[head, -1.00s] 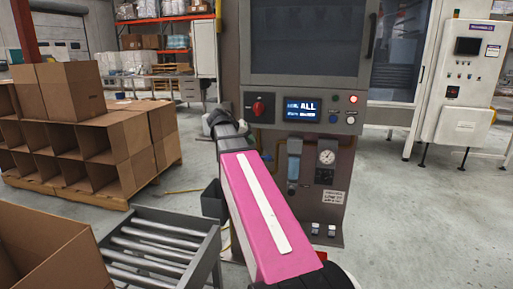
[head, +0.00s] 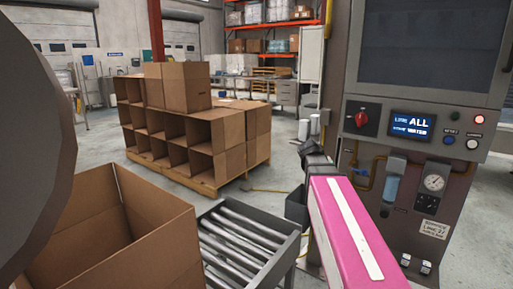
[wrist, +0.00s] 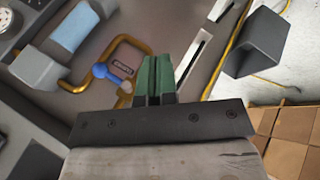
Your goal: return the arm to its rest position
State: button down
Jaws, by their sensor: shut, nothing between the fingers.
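My arm shows in the head view as a pink link with a white stripe, reaching forward from the lower right. Its dark far end is in front of the left edge of the grey machine (head: 400,175). The fingertips are hard to make out there. In the wrist view my gripper (wrist: 153,75) shows two green fingers pressed together, with nothing between them. Beyond the fingers are a yellow pipe, a blue valve handle (wrist: 101,71) and the machine's grey face.
A roller conveyor (head: 290,243) and an open cardboard box (head: 165,262) stand at lower left. Stacked cartons (head: 232,131) sit on a pallet behind. The machine has a red knob (head: 361,119) and a lit screen (head: 411,124). A dark rounded shape covers the left edge. Bare floor shows around the pallet.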

jog(key=s+a+f+y, duration=0.2)
jog(key=s+a+f, duration=0.2)
jog(key=f, duration=0.4)
jog(key=s+a+f+n+g+y, duration=0.1)
jog(key=s+a+f+y, duration=0.1)
jog(key=f, duration=0.7)
jog(key=s+a+f+n+y, duration=0.1)
jog(key=s+a+f+y, duration=0.2)
jog(key=s+a+f, duration=0.2)
notch_tip(320, 180, down, 4)
jog(key=shift+s+a+g, duration=0.3)
jog(key=shift+s, duration=0.7)
